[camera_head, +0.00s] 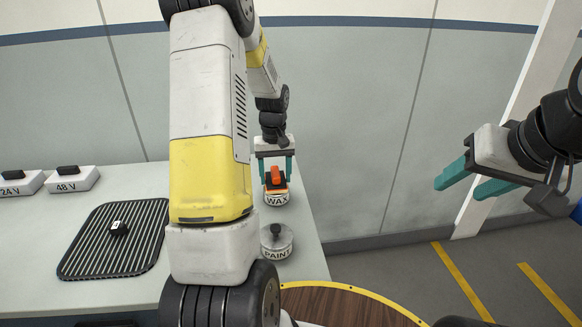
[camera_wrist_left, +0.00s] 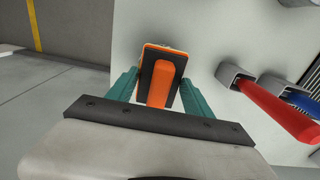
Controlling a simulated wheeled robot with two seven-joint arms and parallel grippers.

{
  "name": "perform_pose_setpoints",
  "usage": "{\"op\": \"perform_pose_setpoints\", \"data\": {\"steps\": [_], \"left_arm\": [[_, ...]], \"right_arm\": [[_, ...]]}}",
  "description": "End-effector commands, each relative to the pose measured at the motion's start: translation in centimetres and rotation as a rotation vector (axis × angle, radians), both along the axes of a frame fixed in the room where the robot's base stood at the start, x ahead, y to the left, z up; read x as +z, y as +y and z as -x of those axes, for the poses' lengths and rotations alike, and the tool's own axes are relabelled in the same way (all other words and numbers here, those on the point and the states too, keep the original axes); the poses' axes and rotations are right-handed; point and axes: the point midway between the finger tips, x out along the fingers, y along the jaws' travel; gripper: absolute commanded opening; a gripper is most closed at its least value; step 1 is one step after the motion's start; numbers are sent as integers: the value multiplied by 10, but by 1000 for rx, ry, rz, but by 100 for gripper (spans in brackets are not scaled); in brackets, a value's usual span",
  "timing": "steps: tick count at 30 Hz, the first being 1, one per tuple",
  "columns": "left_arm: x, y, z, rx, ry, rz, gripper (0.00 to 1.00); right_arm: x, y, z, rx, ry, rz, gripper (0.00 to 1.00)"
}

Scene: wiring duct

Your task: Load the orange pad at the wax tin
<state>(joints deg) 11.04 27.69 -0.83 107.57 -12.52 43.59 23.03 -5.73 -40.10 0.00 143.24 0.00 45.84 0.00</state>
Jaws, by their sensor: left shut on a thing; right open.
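My left gripper (camera_head: 276,178) is shut on the orange pad (camera_head: 275,174), with one teal finger on each side. In the left wrist view the pad (camera_wrist_left: 158,92) has an orange handle, a black plate and an orange rim between the fingers (camera_wrist_left: 158,84). The wax tin (camera_head: 277,199), with a partly covered label, is right below the pad in the head view. I cannot tell whether pad and tin touch. The tin's top is hidden by the pad. My right gripper (camera_head: 462,186) is open and empty, off to the right, away from the table.
A paint tin (camera_head: 277,245) with a dark knob stands nearer, close to the table's right edge. A ribbed black mat (camera_head: 90,252) with a small black block lies at left. Two white boxes (camera_head: 73,180) are further back. Red (camera_wrist_left: 275,108) and blue handles show in the wrist view.

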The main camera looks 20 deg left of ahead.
Motion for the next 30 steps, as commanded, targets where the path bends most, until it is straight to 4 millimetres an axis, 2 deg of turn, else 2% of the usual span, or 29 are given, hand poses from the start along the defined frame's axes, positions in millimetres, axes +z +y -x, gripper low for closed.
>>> {"op": "perform_pose_setpoints", "data": {"steps": [21, 30], "left_arm": [[58, 0, -1, 0, -3, 0, 27], [62, 0, -1, 0, -2, 0, 27]], "right_arm": [[0, 0, 0, 0, 0, 0, 53], [0, 0, 0, 0, 0, 0, 53]]}}
